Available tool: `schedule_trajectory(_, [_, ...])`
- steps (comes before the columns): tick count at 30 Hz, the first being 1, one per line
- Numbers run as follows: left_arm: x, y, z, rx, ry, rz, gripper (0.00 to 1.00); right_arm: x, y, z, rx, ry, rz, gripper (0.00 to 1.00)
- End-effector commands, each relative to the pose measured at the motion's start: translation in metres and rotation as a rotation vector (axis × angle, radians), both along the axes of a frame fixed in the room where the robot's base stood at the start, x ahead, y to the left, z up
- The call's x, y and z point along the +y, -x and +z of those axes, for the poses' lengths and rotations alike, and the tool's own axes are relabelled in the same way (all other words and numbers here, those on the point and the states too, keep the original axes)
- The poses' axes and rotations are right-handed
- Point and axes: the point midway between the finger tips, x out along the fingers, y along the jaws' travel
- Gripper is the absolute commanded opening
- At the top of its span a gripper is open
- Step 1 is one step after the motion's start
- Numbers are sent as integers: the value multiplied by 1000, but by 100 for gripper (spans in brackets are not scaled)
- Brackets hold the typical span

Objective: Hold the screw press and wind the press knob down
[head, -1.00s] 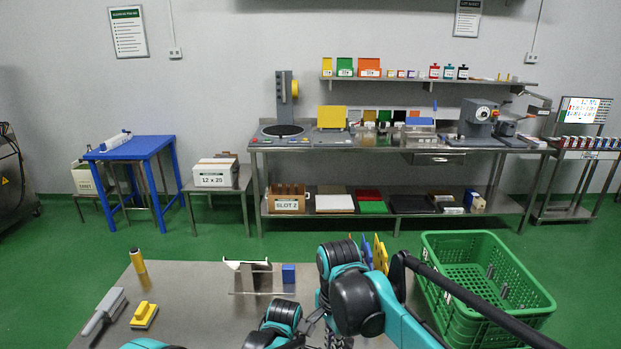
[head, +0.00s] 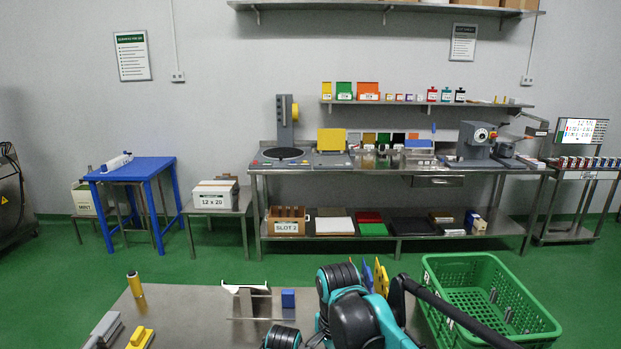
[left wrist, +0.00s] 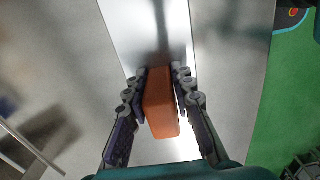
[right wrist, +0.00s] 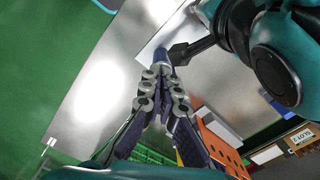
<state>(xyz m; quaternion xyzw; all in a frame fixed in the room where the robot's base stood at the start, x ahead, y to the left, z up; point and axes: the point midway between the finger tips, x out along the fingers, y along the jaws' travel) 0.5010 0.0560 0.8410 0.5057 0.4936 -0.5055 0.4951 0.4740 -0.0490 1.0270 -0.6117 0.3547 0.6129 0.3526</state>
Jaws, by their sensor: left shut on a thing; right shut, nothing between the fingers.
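I cannot make out a screw press or its knob for certain in any view. In the left wrist view my left gripper (left wrist: 161,74) is shut on an orange block (left wrist: 161,105), above a steel surface; whether the block is part of a press I cannot tell. In the right wrist view my right gripper (right wrist: 163,75) is shut and empty, its tips close to a small blue piece (right wrist: 160,57); contact is unclear. In the head view both grippers are hidden below the frame or behind my arm.
On the near steel table (head: 190,305) are a yellow bottle (head: 135,285), a yellow brush-like piece (head: 140,338), a pale bracket (head: 247,300) and a blue block (head: 288,298). A green crate (head: 540,322) stands right. A bench (head: 330,172) with machines is at the back.

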Motion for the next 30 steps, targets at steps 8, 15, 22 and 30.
schedule_trajectory(8, [2,1,-1,2,-5,-1,0,5,-8,0,-4,0,0,0])
schedule_trajectory(15, [2,1,-1,2,-5,-1,0,9,-14,0,-3,1,0,0])
schedule_trajectory(22, [2,1,-1,2,-5,-1,0,11,-20,0,-4,0,0,0])
schedule_trajectory(30, [2,1,-1,2,-4,-1,0,11,-25,0,-4,1,-1,0])
